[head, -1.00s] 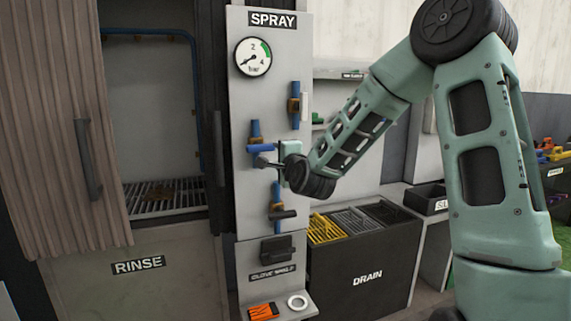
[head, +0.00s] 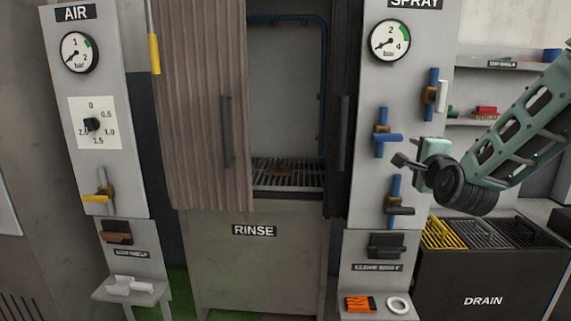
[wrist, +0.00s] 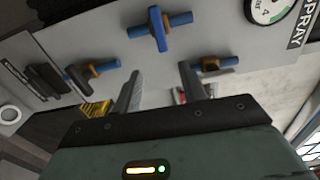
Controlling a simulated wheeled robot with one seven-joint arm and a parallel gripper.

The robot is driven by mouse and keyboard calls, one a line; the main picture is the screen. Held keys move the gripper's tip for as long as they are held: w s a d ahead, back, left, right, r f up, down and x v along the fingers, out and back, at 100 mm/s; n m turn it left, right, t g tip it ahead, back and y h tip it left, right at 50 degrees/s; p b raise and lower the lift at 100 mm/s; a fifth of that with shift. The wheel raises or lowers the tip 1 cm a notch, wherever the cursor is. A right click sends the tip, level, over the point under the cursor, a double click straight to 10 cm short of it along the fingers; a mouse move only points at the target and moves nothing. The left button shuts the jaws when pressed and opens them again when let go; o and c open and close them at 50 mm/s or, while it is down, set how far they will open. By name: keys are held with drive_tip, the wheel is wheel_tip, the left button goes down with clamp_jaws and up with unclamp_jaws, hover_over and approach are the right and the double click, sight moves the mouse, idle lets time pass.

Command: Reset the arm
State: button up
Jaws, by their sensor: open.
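My gripper (head: 404,164) is in front of the SPRAY panel (head: 368,60) in the head view, near its right edge. In the wrist view my gripper (wrist: 158,85) has its two fingers apart with nothing held between them. The blue-handled valve (head: 386,137) is just left of and above the gripper; in the wrist view this valve (wrist: 158,28) lies beyond the fingers, its handle across its pipe. A dark-handled valve (head: 397,210) sits below the gripper, and a pale-handled valve (head: 436,95) above right. My arm reaches in from the right.
The RINSE cabinet (head: 255,270) has its corrugated door (head: 200,110) partly open. The AIR panel (head: 130,170) stands at the left. The DRAIN bin (head: 480,285) with grates is below my arm. A small shelf holds an orange item (head: 360,304) and a white ring (head: 398,305).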

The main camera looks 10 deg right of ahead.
drive_tip(key=s+a+f+n+g+y+p, duration=0.25)
drive_tip(key=a+n, duration=0.25)
drive_tip(key=a, duration=0.3)
drive_tip(key=s+a+f+n+g+y+p, duration=0.1)
drive_tip(key=s+a+n+g+y, duration=0.25)
drive_tip(key=a, duration=0.45)
drive_tip(key=s+a+f+n+g+y+p, duration=0.1)
drive_tip(key=s+a+f+n+g+y, duration=0.1)
drive_tip(key=a+n, duration=0.45)
drive_tip(key=s+a+n+g+h+p, duration=0.1)
drive_tip(key=s+a+n+g+p, duration=0.1)
drive_tip(key=s+n, duration=0.5)
drive_tip(key=s+a+n+g+h+p, duration=0.1)
drive_tip(key=s+a+n+g, duration=0.4)
drive_tip(key=s, duration=1.4)
drive_tip(key=shift+n+g+p, duration=0.8)
drive_tip(key=shift+n+g, duration=0.2)
drive_tip(key=shift+g, duration=0.2)
